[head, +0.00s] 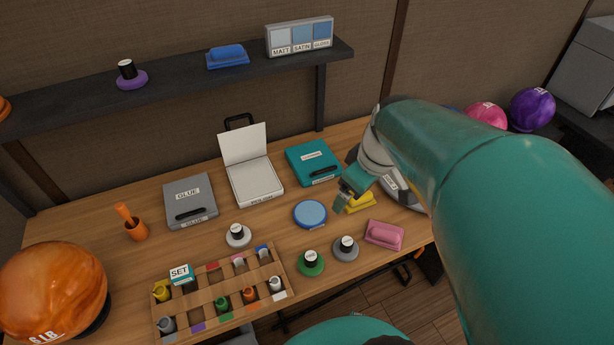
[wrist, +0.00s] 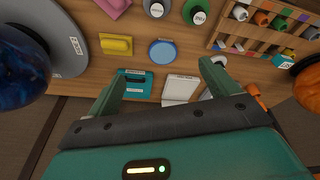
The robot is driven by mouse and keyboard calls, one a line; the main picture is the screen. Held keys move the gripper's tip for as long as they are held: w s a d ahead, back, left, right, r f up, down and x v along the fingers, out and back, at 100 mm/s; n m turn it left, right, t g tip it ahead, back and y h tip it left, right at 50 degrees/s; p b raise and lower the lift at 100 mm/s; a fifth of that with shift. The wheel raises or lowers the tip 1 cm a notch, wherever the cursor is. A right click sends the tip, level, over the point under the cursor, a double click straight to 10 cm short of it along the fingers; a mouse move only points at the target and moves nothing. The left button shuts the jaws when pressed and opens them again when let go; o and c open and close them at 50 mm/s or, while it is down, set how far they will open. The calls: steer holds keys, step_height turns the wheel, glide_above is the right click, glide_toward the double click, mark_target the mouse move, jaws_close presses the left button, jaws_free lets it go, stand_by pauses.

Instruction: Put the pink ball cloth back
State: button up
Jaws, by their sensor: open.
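The pink ball cloth (head: 384,235) lies on the wooden table near its front right edge, beside a grey round-based bottle. In the wrist view the pink cloth (wrist: 113,7) is cut off at the top edge. My gripper (head: 349,190) is open, with nothing between its fingers. In the head view it overlaps the yellow cloth (head: 360,202), up and left of the pink one. In the wrist view my gripper (wrist: 160,85) has its fingers spread, with the table beyond them. A similar blue cloth (head: 227,56) lies on the dark shelf (head: 180,72).
A blue disc (head: 310,214), a green-based bottle (head: 311,263) and a grey-based bottle (head: 346,248) stand near the pink cloth. A teal case (head: 313,162) is behind. A bottle rack (head: 215,300) and an orange ball (head: 50,290) are at left. The shelf has bare stretches between its items.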

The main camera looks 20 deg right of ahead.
steer(key=s+a+r+m+t, duration=0.1)
steer(key=s+a+r+m, duration=0.1)
steer(key=a, duration=0.3)
steer(key=s+a+r+m+t, duration=0.1)
steer(key=s+a+r+m, duration=0.1)
steer(key=a+r, duration=0.2)
steer(key=shift+s+a+r+m+t+h, duration=0.3)
steer(key=shift+a+r+m+h, duration=0.1)
steer(key=shift+a, duration=0.45)
